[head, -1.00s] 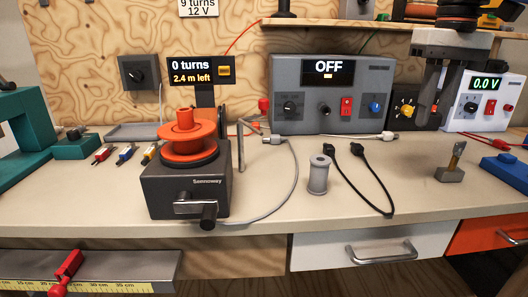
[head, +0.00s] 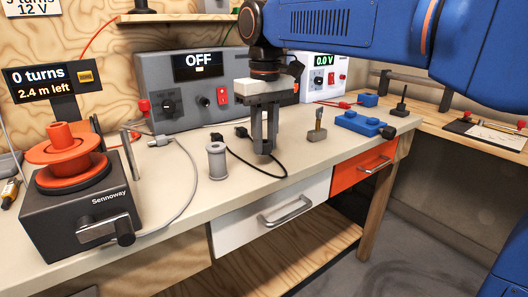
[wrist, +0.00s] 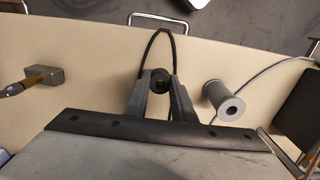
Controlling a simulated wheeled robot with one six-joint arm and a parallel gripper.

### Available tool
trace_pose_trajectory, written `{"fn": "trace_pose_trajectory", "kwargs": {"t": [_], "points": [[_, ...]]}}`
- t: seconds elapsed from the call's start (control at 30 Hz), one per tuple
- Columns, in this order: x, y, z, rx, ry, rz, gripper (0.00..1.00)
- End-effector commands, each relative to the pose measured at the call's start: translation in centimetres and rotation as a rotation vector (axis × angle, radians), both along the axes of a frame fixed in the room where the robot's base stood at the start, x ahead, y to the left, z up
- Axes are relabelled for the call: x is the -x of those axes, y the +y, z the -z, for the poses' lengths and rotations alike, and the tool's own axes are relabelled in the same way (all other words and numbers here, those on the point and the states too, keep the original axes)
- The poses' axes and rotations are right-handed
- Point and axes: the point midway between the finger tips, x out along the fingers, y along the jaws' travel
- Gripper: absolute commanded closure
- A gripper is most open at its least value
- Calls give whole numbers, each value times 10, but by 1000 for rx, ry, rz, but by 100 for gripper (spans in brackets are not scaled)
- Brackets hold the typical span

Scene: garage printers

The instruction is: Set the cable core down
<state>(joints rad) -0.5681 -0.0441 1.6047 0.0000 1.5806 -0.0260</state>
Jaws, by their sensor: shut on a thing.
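My gripper (head: 264,150) is over the bench, to the right of the grey spool (head: 217,160). In the wrist view my gripper (wrist: 160,86) is shut on a small black round piece, the cable core (wrist: 159,81), with a dark centre. The black cable (head: 280,169) lies in a loop beneath and around the fingers; it also shows in the wrist view (wrist: 150,43). I cannot tell whether the cable runs through the core, or whether the core touches the bench. In the head view the fingers hide the core.
The spool also stands upright in the wrist view (wrist: 224,101). The orange-topped winder (head: 70,190) is at left. The power supply (head: 188,95) stands behind.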

Motion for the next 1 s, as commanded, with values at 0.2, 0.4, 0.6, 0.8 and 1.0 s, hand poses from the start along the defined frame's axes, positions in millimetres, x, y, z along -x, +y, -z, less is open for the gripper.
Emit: {"fn": "trace_pose_trajectory", "kwargs": {"t": [0.2,0.4,0.6,0.8,1.0], "points": [[0,0,29,1,2,0,100],[0,0,34,0,0,0,100],[0,0,36,0,0,0,100],[0,0,37,0,0,0,58],[0,0,36,0,0,0,58]]}}
